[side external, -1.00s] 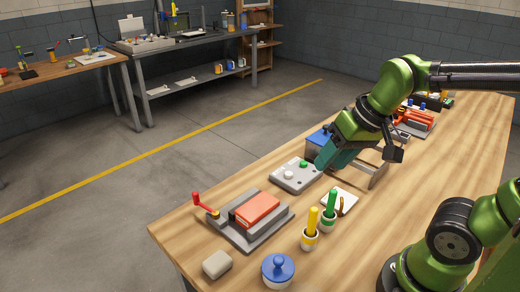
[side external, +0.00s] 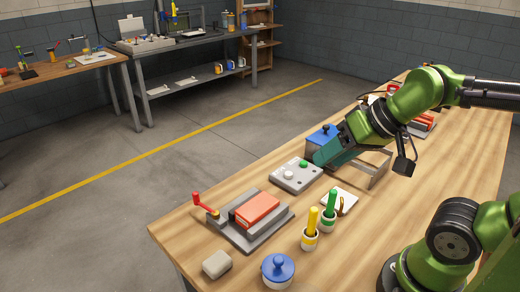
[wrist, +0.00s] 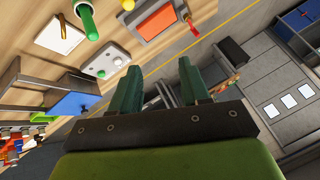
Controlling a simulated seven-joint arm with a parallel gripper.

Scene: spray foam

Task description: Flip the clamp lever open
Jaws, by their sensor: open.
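The clamp is a grey fixture (side external: 239,232) at the near left of the wooden table, holding an orange-red block (side external: 257,208). My gripper (side external: 322,158) is above the table, beyond and to the right of the clamp, well apart from the lever. Its two green fingers (wrist: 160,75) are spread, with nothing between them.
A grey button panel (side external: 289,181) lies between my gripper and the clamp. A blue box (side external: 320,137) is close behind my gripper. A white board (side external: 343,203), green-handled tool (side external: 331,203), yellow-handled tool (side external: 311,222), blue-lidded pot (side external: 278,271) and pale block (side external: 217,265) are nearby.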

